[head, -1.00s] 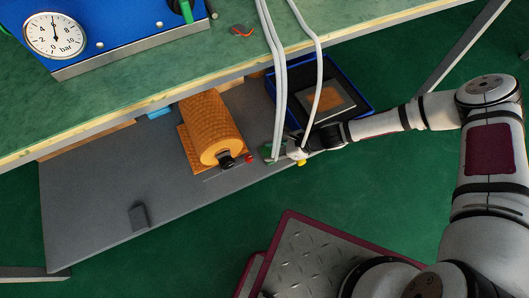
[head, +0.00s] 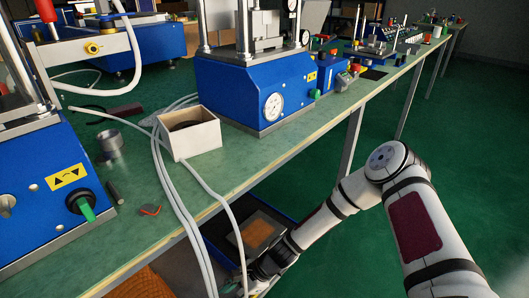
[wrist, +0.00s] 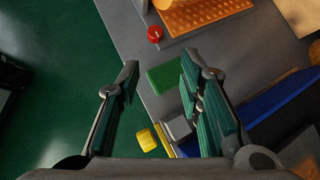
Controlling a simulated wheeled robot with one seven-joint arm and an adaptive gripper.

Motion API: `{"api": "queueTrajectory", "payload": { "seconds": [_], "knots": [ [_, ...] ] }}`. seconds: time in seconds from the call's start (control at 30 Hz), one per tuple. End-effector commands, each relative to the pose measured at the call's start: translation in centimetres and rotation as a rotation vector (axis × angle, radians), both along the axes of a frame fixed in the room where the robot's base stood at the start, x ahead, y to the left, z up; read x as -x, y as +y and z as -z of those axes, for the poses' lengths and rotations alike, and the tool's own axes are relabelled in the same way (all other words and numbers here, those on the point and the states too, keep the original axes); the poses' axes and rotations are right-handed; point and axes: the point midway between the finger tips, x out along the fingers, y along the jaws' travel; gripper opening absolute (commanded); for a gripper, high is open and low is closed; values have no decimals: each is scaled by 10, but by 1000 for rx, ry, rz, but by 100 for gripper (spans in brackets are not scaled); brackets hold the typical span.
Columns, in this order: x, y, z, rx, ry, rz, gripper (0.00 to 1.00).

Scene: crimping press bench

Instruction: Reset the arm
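My gripper (wrist: 160,78) is open in the wrist view, with its two green-padded fingers well apart and nothing held between them. Past the fingertips, a green block (wrist: 166,75) shows on the grey shelf surface (wrist: 128,25). In the head view my arm reaches down to the lower shelf, below the bench's front edge. There my gripper (head: 258,286) is at the bottom of the picture, small and partly hidden by the white hoses, beside the dark blue tray (head: 217,240).
A yellow piece (wrist: 146,139) and a red knob (wrist: 155,34) lie near the gripper. White hoses (head: 183,215) hang over the bench's edge close to it. The green bench top (head: 235,160) carries blue presses and an open box (head: 189,134). Green floor is free at the right.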

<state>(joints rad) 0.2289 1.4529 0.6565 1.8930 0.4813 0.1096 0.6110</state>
Motion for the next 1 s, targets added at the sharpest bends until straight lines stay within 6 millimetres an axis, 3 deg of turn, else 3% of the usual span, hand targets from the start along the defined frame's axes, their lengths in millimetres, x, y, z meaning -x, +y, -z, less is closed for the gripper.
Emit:
{"api": "queueTrajectory", "payload": {
  "seconds": [0.03,0.2,0.47,0.77,1.0],
  "knots": [
    [-8,-10,-17,11,-41,-50,34],
    [-20,-40,-67,43,-142,-211,34],
    [-26,-88,-147,119,-265,-431,34],
    [-12,-143,-241,228,-366,-643,34],
    [16,-184,-315,321,-422,-774,34]
  ]
}}
